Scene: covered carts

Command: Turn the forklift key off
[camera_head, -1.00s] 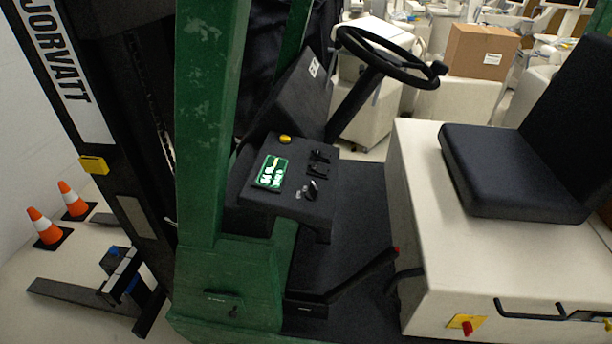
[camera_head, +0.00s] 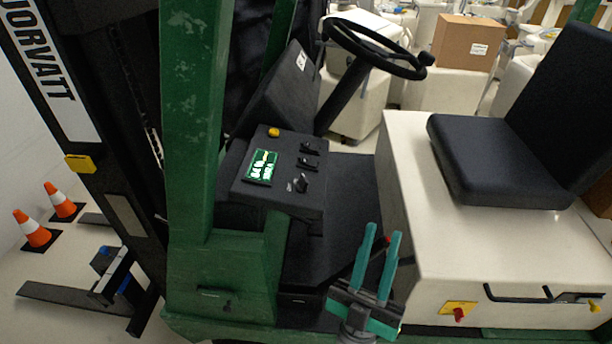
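The forklift's black control panel (camera_head: 270,208) stands left of the middle in the head view. A small dark key-like switch (camera_head: 301,183) sits near its lower right, beside a small pale label; its exact setting is too small to tell. A lit green display (camera_head: 261,166), a yellow button (camera_head: 273,132) and two dark switches (camera_head: 308,155) share the panel. My gripper (camera_head: 379,232) is at the lower middle, below and right of the panel. Its two teal fingers point up, parted, with nothing between them, clear of the switch.
The steering wheel (camera_head: 374,48) and its column rise above the panel. A green post (camera_head: 190,130) stands to its left. The cream seat base (camera_head: 480,250) with a black seat (camera_head: 495,165) is on the right. Open space lies between panel and seat base.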

